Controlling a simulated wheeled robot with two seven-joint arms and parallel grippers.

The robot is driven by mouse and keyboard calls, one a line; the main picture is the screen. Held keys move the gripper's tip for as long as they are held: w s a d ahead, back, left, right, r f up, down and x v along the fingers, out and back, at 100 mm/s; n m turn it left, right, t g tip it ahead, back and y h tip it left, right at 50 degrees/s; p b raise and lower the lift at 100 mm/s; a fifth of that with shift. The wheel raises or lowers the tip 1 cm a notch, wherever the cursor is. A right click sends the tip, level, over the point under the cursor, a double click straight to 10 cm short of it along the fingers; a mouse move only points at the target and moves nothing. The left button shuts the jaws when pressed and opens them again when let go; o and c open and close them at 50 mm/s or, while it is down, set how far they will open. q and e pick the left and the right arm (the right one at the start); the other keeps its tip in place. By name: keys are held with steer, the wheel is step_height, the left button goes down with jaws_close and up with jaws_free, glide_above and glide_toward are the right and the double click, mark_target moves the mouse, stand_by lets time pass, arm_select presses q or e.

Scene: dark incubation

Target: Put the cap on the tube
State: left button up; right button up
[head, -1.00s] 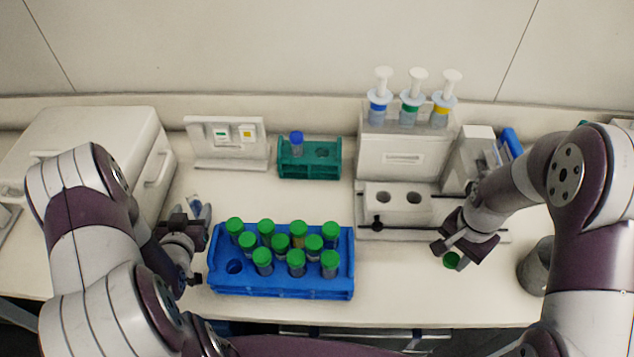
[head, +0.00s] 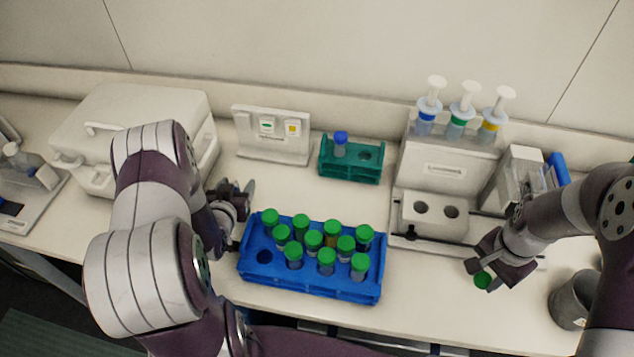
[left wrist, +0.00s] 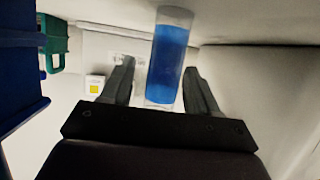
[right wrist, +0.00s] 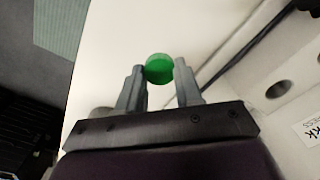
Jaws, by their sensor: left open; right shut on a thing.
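A clear tube of blue liquid (left wrist: 167,60) shows in the left wrist view, with no cap on its visible upper end. It is between the spread fingers of my left gripper (left wrist: 160,85), which is open and not clamped on it. In the head view my left gripper (head: 245,192) is just beyond the left end of the blue rack, and I cannot make out the tube there. My right gripper (head: 487,272) is shut on a green cap (head: 483,281), held at the bench's right side. The cap (right wrist: 160,68) shows between its fingertips in the right wrist view.
The blue rack (head: 255,272) holds several green-capped tubes and has an empty hole at its left. Behind it are a teal rack (head: 350,173) with a blue-capped tube and a white syringe stand (head: 440,165). A grey cup (head: 570,303) stands at right. Bench between rack and right gripper is clear.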

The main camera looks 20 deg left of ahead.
arm_select(q)
steer(key=shift+c, duration=0.2)
steer(key=c, duration=1)
step_height(320, 180, up, 10)
